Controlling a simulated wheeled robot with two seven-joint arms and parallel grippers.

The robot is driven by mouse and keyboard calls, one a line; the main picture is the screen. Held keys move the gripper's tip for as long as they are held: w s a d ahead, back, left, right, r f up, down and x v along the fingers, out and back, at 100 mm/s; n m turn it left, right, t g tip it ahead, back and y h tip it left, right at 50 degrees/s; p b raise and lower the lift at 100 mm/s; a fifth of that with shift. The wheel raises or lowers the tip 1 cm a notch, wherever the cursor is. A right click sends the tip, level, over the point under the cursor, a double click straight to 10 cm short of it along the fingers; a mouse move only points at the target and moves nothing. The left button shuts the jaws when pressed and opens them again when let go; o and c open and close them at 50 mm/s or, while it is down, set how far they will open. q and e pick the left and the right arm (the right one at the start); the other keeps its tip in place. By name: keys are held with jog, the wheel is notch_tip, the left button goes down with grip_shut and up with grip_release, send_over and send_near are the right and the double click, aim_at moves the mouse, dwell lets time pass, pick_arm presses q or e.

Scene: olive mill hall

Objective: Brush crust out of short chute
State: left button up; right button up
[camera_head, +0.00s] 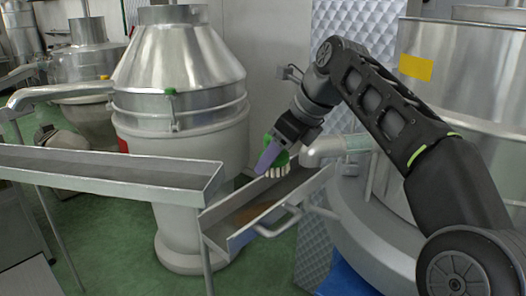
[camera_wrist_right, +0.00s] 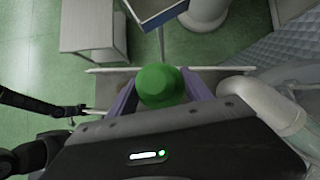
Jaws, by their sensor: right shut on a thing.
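The short chute (camera_head: 222,222) is an open metal trough, sloping and set below the end of a longer trough. A brown crust patch (camera_head: 252,214) lies on its floor. My right gripper (camera_head: 268,158), with purple fingers, is shut on a green brush (camera_head: 280,153) with pale bristles. The brush is over the upper part of the short chute, right of the crust; whether its bristles touch the floor I cannot tell. In the right wrist view the round green brush top (camera_wrist_right: 160,85) sits between the fingers and hides the chute floor behind it.
The long trough (camera_head: 110,170) comes in from the left. A pale pipe spout (camera_head: 325,148) opens close to the brush on the right. Bent handles (camera_head: 290,218) stick out from the short chute's near side. A metal separator (camera_head: 180,100) stands behind.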

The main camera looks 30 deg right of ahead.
aim_at(243, 214)
jog(key=shift+s+d+r, duration=0.1)
jog(key=shift+s, duration=0.2)
jog(key=shift+w+f, duration=0.2)
jog(key=shift+f, duration=0.2)
jog(key=shift+d+f, duration=0.2)
jog(key=shift+f, duration=2.4)
jog(key=shift+f+b, duration=0.7)
jog(key=shift+f, duration=0.35)
jog(key=shift+s+a, duration=0.25)
jog(key=shift+a, duration=0.7)
jog(key=shift+s+a, duration=0.2)
jog(key=shift+a, duration=0.75)
jog(key=shift+a+b, duration=0.1)
jog(key=shift+b, duration=0.2)
jog(key=shift+s+a+f+b, duration=0.1)
jog(key=shift+s+a+f, duration=0.05)
jog(key=shift+a, duration=0.45)
jog(key=shift+s+a+f+b, duration=0.1)
jog(key=shift+s+a+b, duration=0.05)
jog(key=shift+a, duration=0.5)
jog(key=shift+s+a+f+b, duration=0.1)
jog(key=shift+s+a+f, duration=0.05)
jog(key=shift+a, duration=0.45)
